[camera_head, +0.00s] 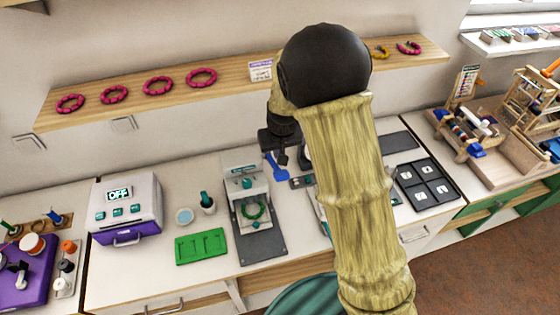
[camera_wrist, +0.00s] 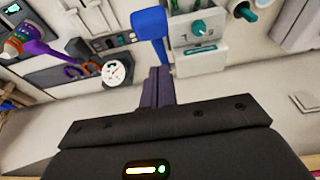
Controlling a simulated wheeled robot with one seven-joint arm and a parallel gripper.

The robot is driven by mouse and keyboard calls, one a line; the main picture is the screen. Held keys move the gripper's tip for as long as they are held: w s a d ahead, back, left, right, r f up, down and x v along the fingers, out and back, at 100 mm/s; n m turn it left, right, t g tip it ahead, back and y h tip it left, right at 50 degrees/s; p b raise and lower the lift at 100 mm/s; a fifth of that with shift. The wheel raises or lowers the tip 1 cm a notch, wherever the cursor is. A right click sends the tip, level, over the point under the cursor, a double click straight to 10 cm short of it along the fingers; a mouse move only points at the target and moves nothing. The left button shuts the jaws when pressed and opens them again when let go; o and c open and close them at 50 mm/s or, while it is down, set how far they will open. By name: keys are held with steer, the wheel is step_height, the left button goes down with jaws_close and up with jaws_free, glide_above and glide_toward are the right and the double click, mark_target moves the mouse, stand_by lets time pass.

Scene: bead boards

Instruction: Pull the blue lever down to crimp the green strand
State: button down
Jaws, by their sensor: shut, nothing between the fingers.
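The white press (camera_head: 246,185) stands on the counter. The green strand (camera_head: 254,211) lies as a ring on its grey base plate. The blue lever (camera_head: 277,170) sticks out at the press's right side, close to my gripper (camera_head: 283,158). In the wrist view the blue lever (camera_wrist: 149,24) is a broad blue paddle on a narrower stem. My gripper (camera_wrist: 160,74) has its fingers together and empty, their tips by the lower end of that stem. I cannot tell whether they touch it. The strand cannot be made out in the wrist view.
A white box reading OFF (camera_head: 125,208) and a green tray (camera_head: 201,246) stand left of the press. A dark tray with squares (camera_head: 425,184) lies to the right. A wooden shelf (camera_head: 225,80) with pink rings runs above. My arm hides part of the counter.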

mark_target(279, 171)
steer(key=shift+s+d+f+p, duration=0.1)
steer(key=shift+s+f+p, duration=0.2)
steer(key=shift+f, duration=0.35)
steer(key=shift+s+d+f+p, duration=0.1)
steer(key=shift+s+f+p, duration=0.15)
steer(key=shift+f, duration=0.45)
steer(key=shift+s+d+f+p, duration=0.1)
steer(key=shift+s+f+p, duration=0.2)
steer(key=shift+f, duration=0.35)
steer(key=shift+s+f+b, duration=0.15)
steer(key=shift+b, duration=0.3)
